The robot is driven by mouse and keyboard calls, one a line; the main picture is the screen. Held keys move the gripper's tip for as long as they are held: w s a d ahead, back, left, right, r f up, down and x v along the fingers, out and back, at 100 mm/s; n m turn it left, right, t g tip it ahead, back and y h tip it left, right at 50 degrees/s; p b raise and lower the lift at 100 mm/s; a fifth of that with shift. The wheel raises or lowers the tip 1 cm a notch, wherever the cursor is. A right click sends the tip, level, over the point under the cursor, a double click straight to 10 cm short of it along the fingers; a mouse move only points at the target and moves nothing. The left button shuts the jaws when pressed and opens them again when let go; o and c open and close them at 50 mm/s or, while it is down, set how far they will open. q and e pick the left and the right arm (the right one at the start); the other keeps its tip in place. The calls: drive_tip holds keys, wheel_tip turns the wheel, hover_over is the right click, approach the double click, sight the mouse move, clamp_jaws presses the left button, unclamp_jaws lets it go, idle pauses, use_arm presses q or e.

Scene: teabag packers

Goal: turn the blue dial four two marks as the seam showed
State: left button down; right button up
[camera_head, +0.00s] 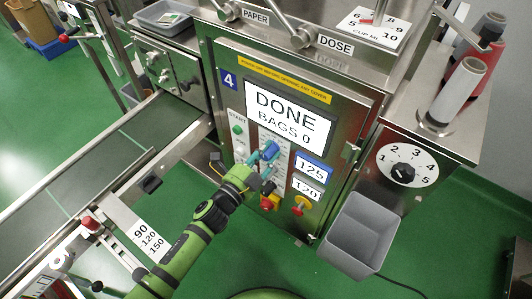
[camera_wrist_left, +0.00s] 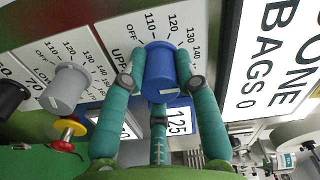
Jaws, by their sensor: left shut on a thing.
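The blue dial (camera_head: 271,149) is on the front panel of the steel machine marked 4. In the left wrist view the blue dial (camera_wrist_left: 164,65) shows large, with a scale reading OFF, 110, 120, 130, 140 around it. A short white line shows on its near face. My left gripper (camera_head: 263,158) is closed around the dial, its teal fingers on both sides and below it in the left wrist view (camera_wrist_left: 160,84). A blue-framed readout (camera_head: 312,170) shows 125. The screen (camera_head: 288,118) reads DONE, BAGS 0. My right gripper is not in view.
A grey dial (camera_wrist_left: 65,88) and a black dial (camera_wrist_left: 10,97) sit beside the blue one. A second readout (camera_head: 307,189) shows 120. A red and yellow stop button (camera_head: 301,206) is near. A grey bin (camera_head: 359,232) hangs below right; a conveyor (camera_head: 100,165) runs left.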

use_arm(q)
drive_tip(key=shift+d+r, duration=0.1)
drive_tip(key=shift+r, duration=0.05)
drive_tip(key=c, duration=0.9)
unclamp_jaws()
drive_tip(key=shift+s, duration=0.1)
drive_tip(key=shift+s+a, duration=0.2)
drive_tip(key=shift+a, duration=0.05)
drive_tip(key=v, duration=1.1)
drive_tip(key=shift+s, duration=0.15)
